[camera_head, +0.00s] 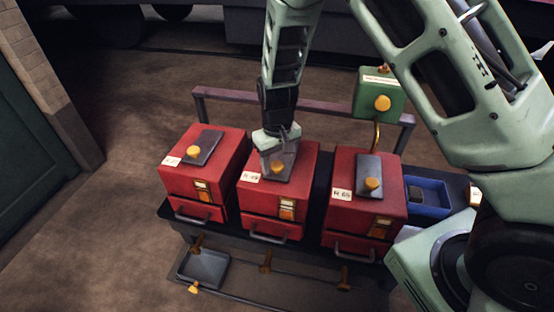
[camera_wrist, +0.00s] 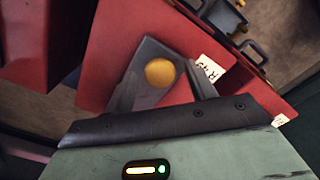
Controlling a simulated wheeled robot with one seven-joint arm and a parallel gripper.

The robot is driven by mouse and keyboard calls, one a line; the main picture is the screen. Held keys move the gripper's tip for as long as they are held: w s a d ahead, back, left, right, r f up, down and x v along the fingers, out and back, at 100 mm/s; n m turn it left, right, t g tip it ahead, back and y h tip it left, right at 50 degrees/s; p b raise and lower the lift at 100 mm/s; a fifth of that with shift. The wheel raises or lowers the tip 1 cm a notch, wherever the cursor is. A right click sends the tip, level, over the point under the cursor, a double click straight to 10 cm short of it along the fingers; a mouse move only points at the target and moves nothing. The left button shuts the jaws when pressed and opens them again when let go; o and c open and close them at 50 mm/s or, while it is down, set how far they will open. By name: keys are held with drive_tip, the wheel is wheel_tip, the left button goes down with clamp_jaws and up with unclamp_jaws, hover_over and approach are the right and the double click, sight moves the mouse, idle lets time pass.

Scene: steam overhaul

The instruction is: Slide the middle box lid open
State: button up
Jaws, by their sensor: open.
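The middle red box (camera_head: 263,208) stands between two similar red boxes on a dark bench. Its dark grey lid (camera_wrist: 147,58) lies on the top face and carries a round yellow knob (camera_wrist: 160,72); the knob also shows in the head view (camera_head: 277,167). My gripper (camera_head: 278,160) is over this lid, pointing down. In the wrist view its two fingers (camera_wrist: 163,88) are apart, one on each side of the knob, with a gap visible. I cannot tell whether either finger touches the knob or lid.
The left red box (camera_head: 215,184) and right red box (camera_head: 345,215) have similar knobbed lids. A green box (camera_head: 371,101) stands on a pipe behind. A blue tray (camera_head: 428,197) sits at the right. A grey tray (camera_head: 205,270) and yellow-handled valves lie below in front.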

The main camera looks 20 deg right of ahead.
clamp_jaws()
drive_tip(key=shift+s+a+p, duration=0.15)
drive_tip(key=shift+s+a, duration=0.55)
drive_tip(key=shift+s, duration=0.25)
drive_tip(key=shift+s+a+p, duration=0.1)
drive_tip(key=shift+s+a, duration=0.6)
drive_tip(key=shift+s, duration=0.25)
drive_tip(key=shift+s+a+p, duration=0.15)
drive_tip(key=shift+s+a, duration=0.55)
drive_tip(key=shift+s, duration=0.25)
unclamp_jaws()
drive_tip(key=shift+s, duration=0.1)
drive_tip(key=shift+r, duration=0.1)
wheel_tip(320, 180, up, 17)
drive_tip(key=shift+b, duration=0.45)
drive_tip(key=shift+r, duration=0.1)
